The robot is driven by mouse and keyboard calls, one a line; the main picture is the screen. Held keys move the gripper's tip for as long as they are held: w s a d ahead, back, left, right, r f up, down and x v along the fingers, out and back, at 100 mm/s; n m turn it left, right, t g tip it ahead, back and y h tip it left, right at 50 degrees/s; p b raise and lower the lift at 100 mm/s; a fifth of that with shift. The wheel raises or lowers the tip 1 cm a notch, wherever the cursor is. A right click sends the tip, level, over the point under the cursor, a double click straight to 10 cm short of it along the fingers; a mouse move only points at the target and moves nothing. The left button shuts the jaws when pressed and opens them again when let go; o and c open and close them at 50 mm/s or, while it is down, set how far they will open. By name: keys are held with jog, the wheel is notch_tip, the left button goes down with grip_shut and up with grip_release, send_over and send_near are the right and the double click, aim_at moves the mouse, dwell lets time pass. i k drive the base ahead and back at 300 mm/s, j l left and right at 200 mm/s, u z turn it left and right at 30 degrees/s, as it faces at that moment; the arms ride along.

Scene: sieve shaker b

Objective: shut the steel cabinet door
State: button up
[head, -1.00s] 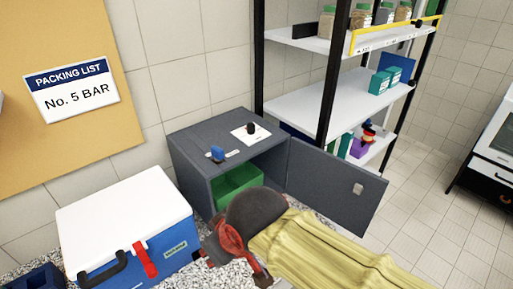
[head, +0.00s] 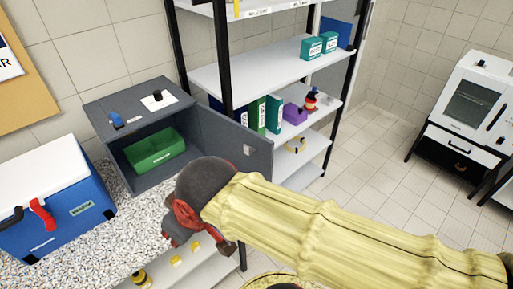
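The grey steel cabinet (head: 118,98) stands on the speckled counter in the head view, its front open. Its door (head: 232,138) is swung wide out to the right, with a small light latch plate (head: 248,151) on its inner face. A green bin (head: 153,150) sits inside the cabinet. My gripper (head: 200,246), red and dark grey at the end of my yellow-sleeved arm, points down in front of the cabinet. Its two fingers are apart with nothing seen between them. My wrist hides the door's lower edge; I cannot tell whether it touches.
A blue cool box with a white lid (head: 48,170) stands left of the cabinet on the counter (head: 95,235). A black-framed shelf rack (head: 270,82) with binders stands behind the door. An oven-like appliance (head: 474,105) is at far right. Tiled floor (head: 375,160) is clear between.

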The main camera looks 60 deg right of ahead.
aim_at(223, 137)
jog(key=l+u, duration=0.15)
jog(key=l, duration=0.3)
jog(key=k+l+u, duration=0.15)
jog(key=l, duration=0.3)
jog(key=l+u, duration=0.15)
jog(key=l, duration=0.3)
jog(key=k+l+u, duration=0.15)
jog(key=l, duration=0.25)
jog(key=k+l+u, duration=0.15)
jog(key=l, duration=0.25)
jog(key=k+l+u, duration=0.15)
jog(key=l, duration=0.25)
jog(key=l+u, duration=0.15)
jog(key=l, duration=0.45)
jog(key=k+j+u, duration=0.1)
jog(key=k+j, duration=0.15)
jog(key=j, duration=0.15)
jog(key=k+j+u, duration=0.1)
jog(key=k+j, duration=0.15)
jog(key=j, duration=0.15)
